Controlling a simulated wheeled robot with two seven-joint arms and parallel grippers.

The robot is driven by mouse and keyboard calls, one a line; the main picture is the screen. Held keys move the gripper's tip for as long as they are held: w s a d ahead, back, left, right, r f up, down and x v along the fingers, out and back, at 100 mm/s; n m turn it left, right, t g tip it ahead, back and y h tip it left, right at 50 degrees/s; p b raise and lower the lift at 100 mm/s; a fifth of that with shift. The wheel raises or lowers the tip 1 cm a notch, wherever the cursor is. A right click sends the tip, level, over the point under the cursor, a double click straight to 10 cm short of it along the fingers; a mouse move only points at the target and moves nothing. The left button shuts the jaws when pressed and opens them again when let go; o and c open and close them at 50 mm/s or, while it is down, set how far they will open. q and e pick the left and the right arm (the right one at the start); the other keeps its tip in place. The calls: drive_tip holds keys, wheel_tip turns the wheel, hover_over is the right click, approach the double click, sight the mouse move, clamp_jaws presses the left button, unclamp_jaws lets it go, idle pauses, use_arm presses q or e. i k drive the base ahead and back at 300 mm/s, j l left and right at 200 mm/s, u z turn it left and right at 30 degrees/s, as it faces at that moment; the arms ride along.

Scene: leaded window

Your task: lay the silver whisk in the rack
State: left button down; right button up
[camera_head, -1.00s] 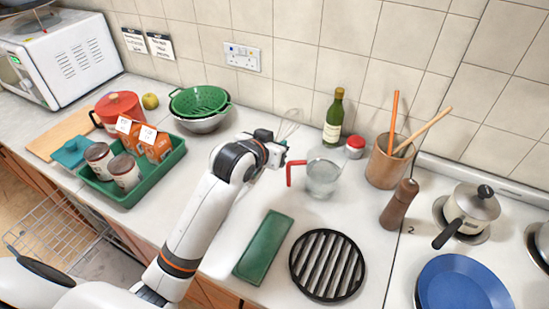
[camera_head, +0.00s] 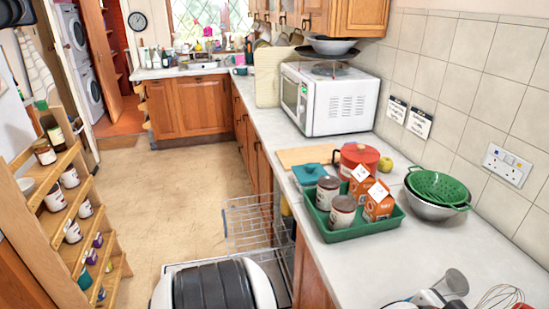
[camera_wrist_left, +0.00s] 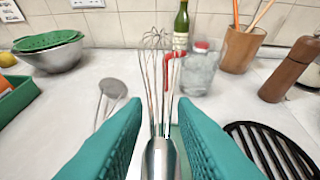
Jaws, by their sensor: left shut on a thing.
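The silver whisk (camera_wrist_left: 160,158) has its handle between the green finger pads of my left gripper (camera_wrist_left: 162,112) in the left wrist view. The gripper is shut on the handle, and the wire loops point away toward the tiled wall. In the head view the whisk's wires (camera_head: 502,297) show at the bottom right edge, with part of my left wrist beside them; the fingers are not clear there. A wire rack (camera_head: 255,222) stands out from the counter front, low over the floor, left of the green tray. My right gripper is not in view.
A green tray (camera_head: 352,232) with jars and cartons stands near the counter's edge. Behind it are a red pot (camera_head: 357,158) and a green colander (camera_head: 438,188) in a metal bowl. A grey round-headed utensil (camera_wrist_left: 112,87) is left of the whisk. A wooden shelf (camera_head: 50,215) stands at left.

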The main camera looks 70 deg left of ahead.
sight(242, 228)
drive_tip(key=k+u, duration=0.2)
drive_tip(key=u, duration=0.3)
drive_tip(key=k+j+u, duration=0.15)
drive_tip(key=u, duration=0.35)
drive_tip(key=i+j+u, duration=0.1)
drive_tip(key=i+j, duration=0.3)
drive_tip(key=j, duration=0.2)
drive_tip(key=i+j+u, duration=0.1)
drive_tip(key=i+j, duration=0.35)
drive_tip(key=j, duration=0.15)
